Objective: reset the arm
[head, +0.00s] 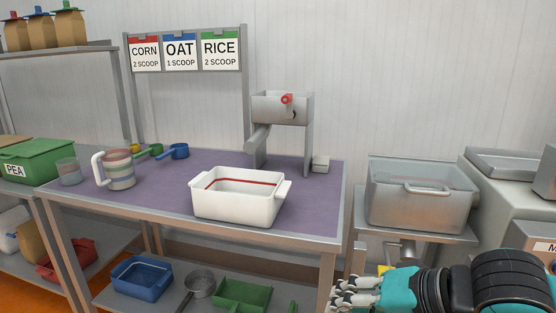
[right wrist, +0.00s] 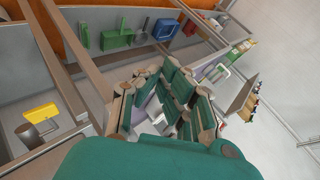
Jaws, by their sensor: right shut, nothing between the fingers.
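My right gripper (head: 343,293) is in the lower right of the head view, in front of the steel stand and to the right of the table's front corner. Its grey fingers point left, and the arm behind it is teal and black. It is shut with nothing in it. The right wrist view shows its green-padded fingers (right wrist: 165,98) close together, tilted over the shelving. My left gripper is in neither view.
The purple-topped table (head: 310,215) holds a white bin (head: 238,208), a striped jug (head: 119,170), scoops and a metal hopper (head: 281,108). A grey tub (head: 420,208) stands on the steel stand at right.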

